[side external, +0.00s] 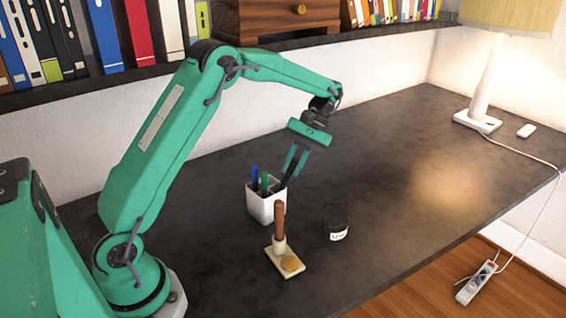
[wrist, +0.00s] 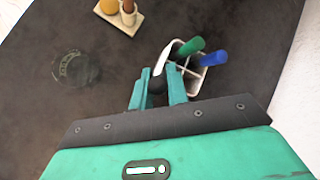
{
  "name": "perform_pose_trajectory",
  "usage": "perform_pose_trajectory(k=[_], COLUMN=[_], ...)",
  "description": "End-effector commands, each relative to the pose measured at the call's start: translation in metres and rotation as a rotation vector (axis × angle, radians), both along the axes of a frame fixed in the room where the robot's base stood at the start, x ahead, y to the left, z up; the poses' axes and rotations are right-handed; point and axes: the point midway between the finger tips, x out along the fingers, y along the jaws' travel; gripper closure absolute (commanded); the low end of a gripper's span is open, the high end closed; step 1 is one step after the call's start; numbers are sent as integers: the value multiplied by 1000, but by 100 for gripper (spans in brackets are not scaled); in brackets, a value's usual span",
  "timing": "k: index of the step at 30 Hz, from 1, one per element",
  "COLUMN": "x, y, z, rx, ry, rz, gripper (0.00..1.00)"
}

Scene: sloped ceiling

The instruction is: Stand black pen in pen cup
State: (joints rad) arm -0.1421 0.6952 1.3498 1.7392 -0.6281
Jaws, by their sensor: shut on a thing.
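The white square pen cup (side external: 267,206) stands upright on the dark desk and holds a blue pen (side external: 255,175) and a green pen (side external: 264,181). In the wrist view the cup (wrist: 180,48) shows inner dividers, with the green pen (wrist: 190,46) and blue pen (wrist: 214,58) on its right side. My gripper (side external: 296,163) is above the cup's right side, shut on the black pen (side external: 289,174). The pen slants down toward the cup's right rim. In the wrist view its dark end (wrist: 157,84) sits between my fingertips (wrist: 158,90). I cannot tell whether its lower end is inside.
A dark jar (side external: 336,224) is to the right. A lamp (side external: 478,118) stands at the far right; books line the back shelf. The desk's right half is mostly clear.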

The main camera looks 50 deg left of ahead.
Motion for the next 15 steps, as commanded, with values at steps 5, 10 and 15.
perform_pose_trajectory(k=[5,10,15], x=[0,0,0], y=[0,0,0], z=[-8,-12,-14], rx=[0,0,0], ry=[-2,-1,-1], rz=[-1,-1,-1], gripper=[100,100,100])
